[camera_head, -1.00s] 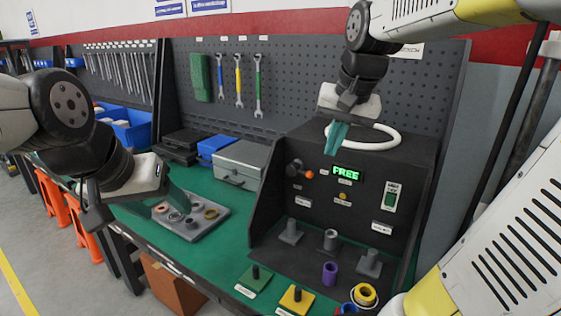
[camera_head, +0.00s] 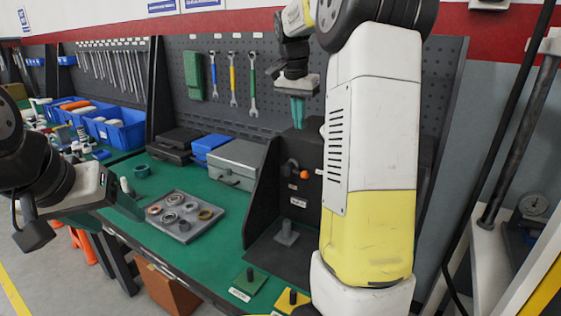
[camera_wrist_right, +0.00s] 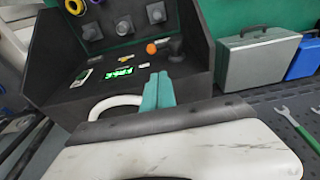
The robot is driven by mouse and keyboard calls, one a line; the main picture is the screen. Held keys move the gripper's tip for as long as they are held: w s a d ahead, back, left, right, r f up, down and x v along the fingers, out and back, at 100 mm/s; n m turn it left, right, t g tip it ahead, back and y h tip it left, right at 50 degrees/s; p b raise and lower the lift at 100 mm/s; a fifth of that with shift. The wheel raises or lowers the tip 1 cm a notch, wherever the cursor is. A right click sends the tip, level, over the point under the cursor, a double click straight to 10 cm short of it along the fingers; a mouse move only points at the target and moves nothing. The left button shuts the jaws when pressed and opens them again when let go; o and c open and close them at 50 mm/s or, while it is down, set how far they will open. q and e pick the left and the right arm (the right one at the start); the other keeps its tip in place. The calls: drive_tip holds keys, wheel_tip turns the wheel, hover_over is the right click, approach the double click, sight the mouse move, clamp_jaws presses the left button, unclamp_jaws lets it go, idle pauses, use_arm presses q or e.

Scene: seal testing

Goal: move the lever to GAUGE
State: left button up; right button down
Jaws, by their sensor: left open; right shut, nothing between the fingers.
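The lever (camera_head: 293,167) is a dark handle with an orange tip on the front of the black test station (camera_head: 262,200). In the right wrist view the lever (camera_wrist_right: 174,47) has its orange tip pointing left, near a display (camera_wrist_right: 124,71) with green lettering that looks like FREE. My right gripper (camera_head: 297,113) is shut and empty, with teal fingers pointing down above the station's top, above the lever and apart from it. The right wrist view also shows its fingers (camera_wrist_right: 158,92). My left gripper (camera_head: 130,200) is open beside the parts tray. My right arm hides the display in the head view.
A grey tray (camera_head: 183,232) of rings lies on the green bench, with a grey case (camera_head: 236,160) and a blue box behind it. A white hoop (camera_wrist_right: 105,104) is at the station's top. Posts stand inside the station. Wrenches hang on the pegboard.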

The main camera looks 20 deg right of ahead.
hover_over(300, 172)
drive_tip(key=x, duration=0.6)
drive_tip(key=a+x, duration=0.1)
drive_tip(key=x, duration=0.3)
drive_tip(key=shift+s, duration=0.35)
drive_tip(key=shift+s+a+f, duration=0.1)
drive_tip(key=shift+a+f, duration=0.05)
drive_tip(key=shift+f, duration=0.85)
drive_tip(key=shift+s+a+f, duration=0.1)
drive_tip(key=shift+a+f, duration=0.1)
drive_tip(key=shift+f, duration=0.75)
